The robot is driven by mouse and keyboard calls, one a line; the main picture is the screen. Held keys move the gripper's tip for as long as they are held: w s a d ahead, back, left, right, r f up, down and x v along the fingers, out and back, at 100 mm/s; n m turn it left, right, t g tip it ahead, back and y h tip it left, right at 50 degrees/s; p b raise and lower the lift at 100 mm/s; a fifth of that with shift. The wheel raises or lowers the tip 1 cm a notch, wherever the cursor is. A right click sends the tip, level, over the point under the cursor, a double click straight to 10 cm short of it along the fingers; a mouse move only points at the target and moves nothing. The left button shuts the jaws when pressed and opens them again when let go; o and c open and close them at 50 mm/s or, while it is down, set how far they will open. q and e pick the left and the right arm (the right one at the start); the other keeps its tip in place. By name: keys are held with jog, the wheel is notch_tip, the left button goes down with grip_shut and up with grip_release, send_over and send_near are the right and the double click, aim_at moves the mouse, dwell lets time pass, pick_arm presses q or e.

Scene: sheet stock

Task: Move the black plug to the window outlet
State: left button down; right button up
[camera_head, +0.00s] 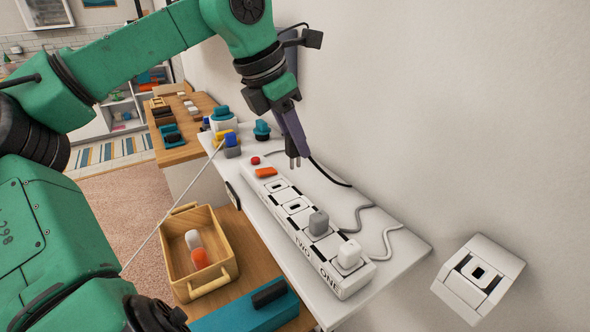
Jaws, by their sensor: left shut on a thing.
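My left gripper (293,150) reaches in from above, pointing down over the far half of the white power strip. It is shut on what looks like the black plug, mostly hidden by the dark fingers. Two grey prongs show below the fingertips, above the strip, and a black cord (330,176) runs off to the right. A white wall outlet (478,276) with one dark socket is at the lower right, apart from the gripper; no window shows beside it. The power strip (300,238) has open sockets in its middle. My right gripper is not in view.
A grey plug (318,223) and a white plug (349,254) sit in the strip's near end, with cords on the white shelf (400,240). A wooden tray (180,219) and a teal box (240,318) stand left.

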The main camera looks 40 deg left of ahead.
pick_arm(q)
notch_tip(320, 180, up, 8)
jog(key=shift+r+p, duration=0.2)
jog(key=shift+p, duration=0.45)
notch_tip(320, 180, up, 4)
jog(key=p, duration=0.4)
dwell(1.2)
